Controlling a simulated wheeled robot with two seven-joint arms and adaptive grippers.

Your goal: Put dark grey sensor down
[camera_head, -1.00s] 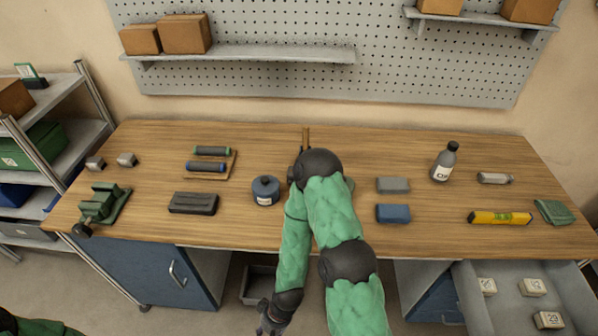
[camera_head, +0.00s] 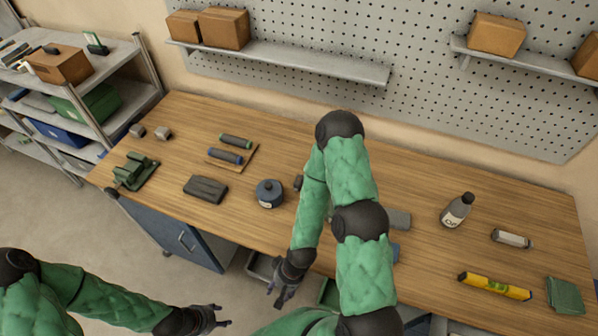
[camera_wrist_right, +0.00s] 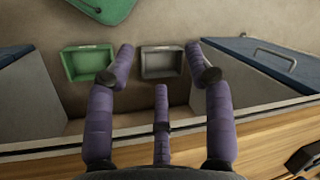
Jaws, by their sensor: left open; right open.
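I cannot tell for sure which thing is the dark grey sensor; neither gripper holds one. A dark grey grooved block (camera_head: 205,188) lies on the workbench, left of a dark blue round can (camera_head: 270,193). My right gripper (camera_head: 278,287) is open and empty, hanging just off the bench's front edge. In the right wrist view its purple fingers (camera_wrist_right: 158,62) are spread, with the floor below. My left gripper (camera_head: 222,315) is open and empty at the bottom, in front of the bench and away from it.
Below my right gripper are a green bin (camera_wrist_right: 88,66) and a grey bin (camera_wrist_right: 161,63). My right arm partly hides a grey block (camera_head: 399,219) and a blue block. A green vise (camera_head: 136,170) stands left; a bottle (camera_head: 457,210) and yellow level (camera_head: 495,286) are right. A shelf rack (camera_head: 120,58) stands left.

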